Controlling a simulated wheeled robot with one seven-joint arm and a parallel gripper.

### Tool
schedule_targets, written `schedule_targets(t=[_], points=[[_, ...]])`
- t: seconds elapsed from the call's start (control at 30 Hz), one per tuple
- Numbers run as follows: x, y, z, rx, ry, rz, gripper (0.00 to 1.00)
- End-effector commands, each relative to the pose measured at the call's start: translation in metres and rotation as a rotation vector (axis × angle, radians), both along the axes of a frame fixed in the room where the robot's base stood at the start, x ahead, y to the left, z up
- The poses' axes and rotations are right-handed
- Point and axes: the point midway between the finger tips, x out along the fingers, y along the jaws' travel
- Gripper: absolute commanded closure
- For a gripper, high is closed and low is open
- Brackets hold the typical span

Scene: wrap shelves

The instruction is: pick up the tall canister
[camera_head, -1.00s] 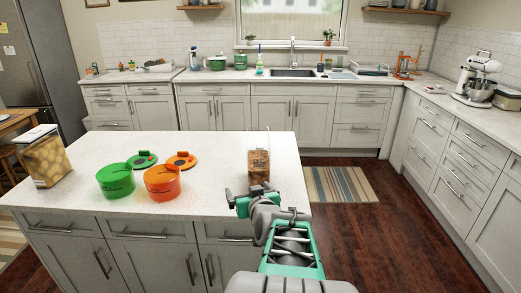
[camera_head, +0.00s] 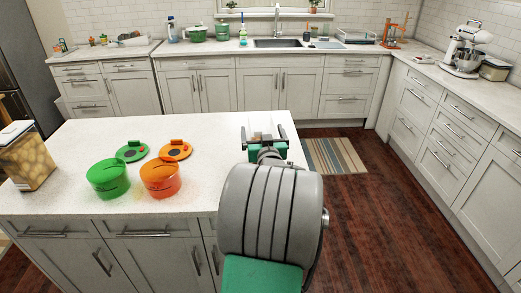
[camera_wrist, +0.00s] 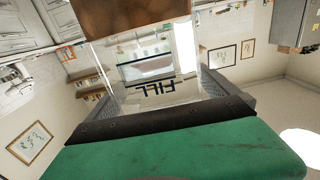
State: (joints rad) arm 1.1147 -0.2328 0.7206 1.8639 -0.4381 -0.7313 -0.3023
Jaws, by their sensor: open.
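The tall canister is a clear container with brown contents. In the head view the tall canister (camera_head: 261,124) stands near the right end of the island counter, mostly hidden behind my gripper (camera_head: 264,133). My gripper's jaws are open, with one finger on each side of the canister; I cannot tell whether they touch it. In the wrist view the clear wall of the canister (camera_wrist: 155,88) fills the space just in front of the gripper, with "FILL" lettering on it and brown contents (camera_wrist: 115,14) at the top.
A green pot (camera_head: 108,178) and an orange pot (camera_head: 160,177) stand left of my gripper, with a green lid (camera_head: 133,151) and an orange lid (camera_head: 175,150) behind them. A wider clear container (camera_head: 27,157) stands at the island's left end. The counter between is clear.

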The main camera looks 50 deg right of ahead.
Motion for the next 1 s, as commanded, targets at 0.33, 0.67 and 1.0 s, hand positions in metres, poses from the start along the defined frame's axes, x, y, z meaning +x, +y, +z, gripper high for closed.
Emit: schedule_targets(t=[0.33, 0.67, 1.0], points=[[0.0099, -0.0074, -0.0003, -0.001, 0.001, 0.003, 0.04], [0.0105, -0.0067, -0.0001, -0.001, 0.001, 0.004, 0.31], [0.0105, -0.0065, -0.0001, -0.001, 0.001, 0.004, 0.59]])
